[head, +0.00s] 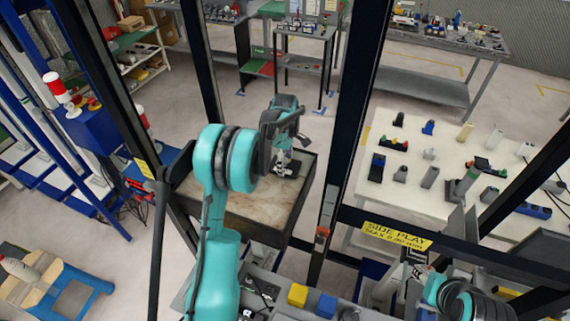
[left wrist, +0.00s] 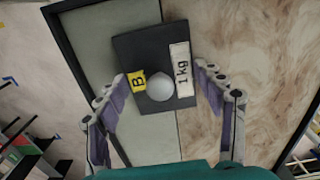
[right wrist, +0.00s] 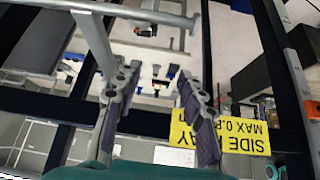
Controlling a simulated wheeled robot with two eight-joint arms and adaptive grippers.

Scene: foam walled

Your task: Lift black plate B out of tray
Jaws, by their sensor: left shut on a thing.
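Black plate B (left wrist: 142,48) is a dark rectangular slab with a round grey knob, a yellow B label and a white "1 kg" label. It lies between the fingers of my left gripper (left wrist: 160,90), which are closed against its two side edges. In the head view my left gripper (head: 284,158) is over the far right part of the tray (head: 235,203), which has a dark rim and a brown mottled floor. I cannot tell whether the plate touches the floor. My right gripper (right wrist: 157,100) is open and empty, near a yellow sign.
Dark upright posts (head: 345,130) stand close around the tray. A dark crossbar carries the yellow "SIDE PLAY" sign (head: 397,236). A white table (head: 400,205) with several small parts stands at the right. Yellow and blue blocks (head: 298,295) sit at the front.

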